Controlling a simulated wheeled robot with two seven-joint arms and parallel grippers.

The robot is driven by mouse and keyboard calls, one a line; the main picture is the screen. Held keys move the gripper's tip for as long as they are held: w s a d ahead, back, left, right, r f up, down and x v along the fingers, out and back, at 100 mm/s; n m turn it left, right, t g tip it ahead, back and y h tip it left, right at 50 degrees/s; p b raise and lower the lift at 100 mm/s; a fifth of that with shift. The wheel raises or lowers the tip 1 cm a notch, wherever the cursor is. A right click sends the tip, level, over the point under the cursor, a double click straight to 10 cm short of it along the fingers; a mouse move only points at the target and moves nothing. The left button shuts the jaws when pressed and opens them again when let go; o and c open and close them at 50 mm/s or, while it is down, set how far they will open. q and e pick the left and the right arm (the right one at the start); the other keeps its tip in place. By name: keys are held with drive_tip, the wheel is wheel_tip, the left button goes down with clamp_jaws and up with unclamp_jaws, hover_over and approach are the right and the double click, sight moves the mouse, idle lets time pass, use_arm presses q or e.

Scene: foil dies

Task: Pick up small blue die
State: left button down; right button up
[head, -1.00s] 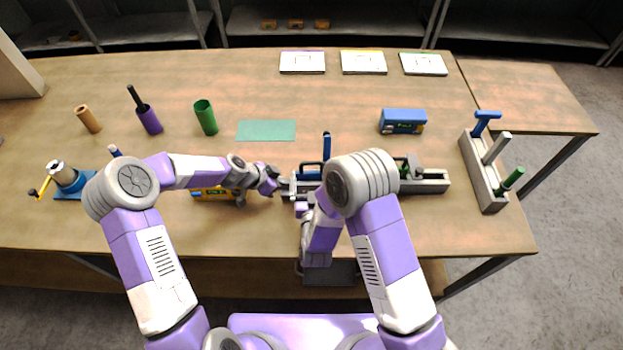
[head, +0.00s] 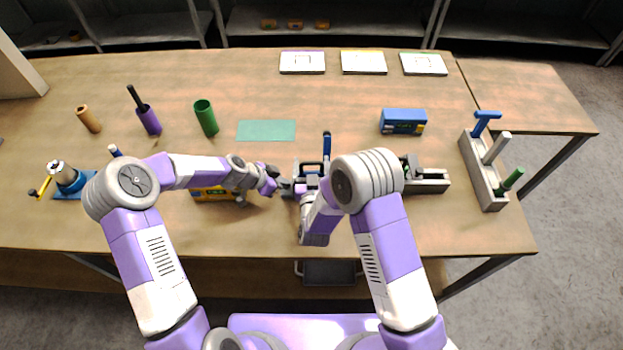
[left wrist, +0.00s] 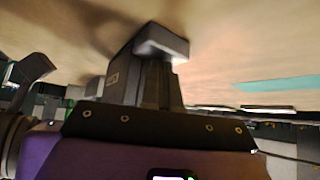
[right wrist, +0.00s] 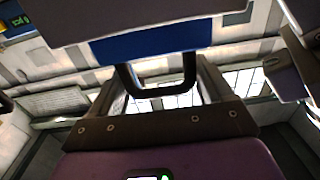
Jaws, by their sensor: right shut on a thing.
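The small blue die (right wrist: 150,43) shows in the right wrist view as a blue slab with a dark U-shaped handle, under a grey block. My right gripper (right wrist: 160,92) is shut on the handle, one finger on each side. In the head view my right gripper (head: 309,180) is at the left end of the grey press rail, and the die is mostly hidden there. My left gripper (head: 284,187) is just left of it, low over the table. In the left wrist view its fingers (left wrist: 150,75) look together, with nothing clearly between them.
A tool rack (head: 483,172) stands at right.

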use_arm(q)
drive_tip(key=shift+s+f, duration=0.1)
drive_tip(key=shift+f, duration=0.1)
use_arm(e)
drive_tip(key=c, duration=0.8)
wheel_tip(320, 180, up, 10)
drive_tip(key=shift+r, duration=0.1)
use_arm(q)
drive_tip(key=shift+r, duration=0.1)
